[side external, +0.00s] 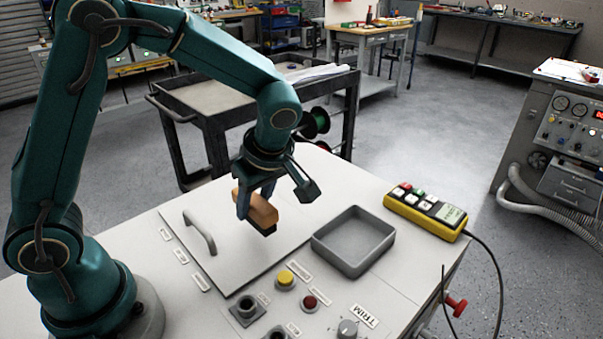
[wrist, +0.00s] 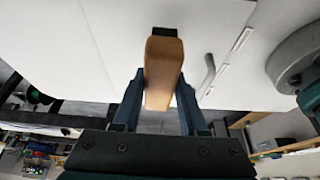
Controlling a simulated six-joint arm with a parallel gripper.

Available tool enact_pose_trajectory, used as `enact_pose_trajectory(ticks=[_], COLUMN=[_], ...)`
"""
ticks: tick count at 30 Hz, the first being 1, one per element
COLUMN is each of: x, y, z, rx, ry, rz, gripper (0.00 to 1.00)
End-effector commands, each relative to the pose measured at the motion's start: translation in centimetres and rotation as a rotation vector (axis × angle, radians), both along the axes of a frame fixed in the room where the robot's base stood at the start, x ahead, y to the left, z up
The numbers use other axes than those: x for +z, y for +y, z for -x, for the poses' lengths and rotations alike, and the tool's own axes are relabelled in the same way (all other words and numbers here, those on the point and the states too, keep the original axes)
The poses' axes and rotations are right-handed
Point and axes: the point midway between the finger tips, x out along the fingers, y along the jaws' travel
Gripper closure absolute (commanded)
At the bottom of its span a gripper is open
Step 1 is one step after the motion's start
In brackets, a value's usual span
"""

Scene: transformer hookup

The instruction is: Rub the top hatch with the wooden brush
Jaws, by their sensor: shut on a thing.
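The wooden brush (side external: 260,209) has an orange-brown wooden body and dark bristles on its lower side. My gripper (side external: 257,203) is shut on the brush body and points down. The top hatch (side external: 232,265) is a flat, light grey panel with a curved handle (side external: 198,231) at its left. The brush is over the hatch, to the right of the handle; it looks a little above the surface, but I cannot tell the exact gap. In the wrist view, the brush (wrist: 163,70) sits between both fingers of my gripper (wrist: 158,85), and the handle (wrist: 209,74) shows beside it.
An empty grey tray (side external: 354,242) stands right of the hatch. A yellow control box (side external: 425,213) with a cable lies farther right. In front are a yellow button (side external: 286,278), a red button (side external: 309,302), a knob (side external: 347,328) and a dark socket (side external: 247,308).

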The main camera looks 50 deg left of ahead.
Motion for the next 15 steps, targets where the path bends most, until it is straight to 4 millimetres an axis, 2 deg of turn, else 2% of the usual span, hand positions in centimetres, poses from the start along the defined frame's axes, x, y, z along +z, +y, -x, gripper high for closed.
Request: enact_pose_trajectory(ticks=[9,15], x=[2.8,3.7], y=[0.0,0.0], z=[-0.1,0.0], rx=[0.000,0.000], ry=[-0.004,-0.001], rz=[0.001,0.001], gripper=[1.00,1.00])
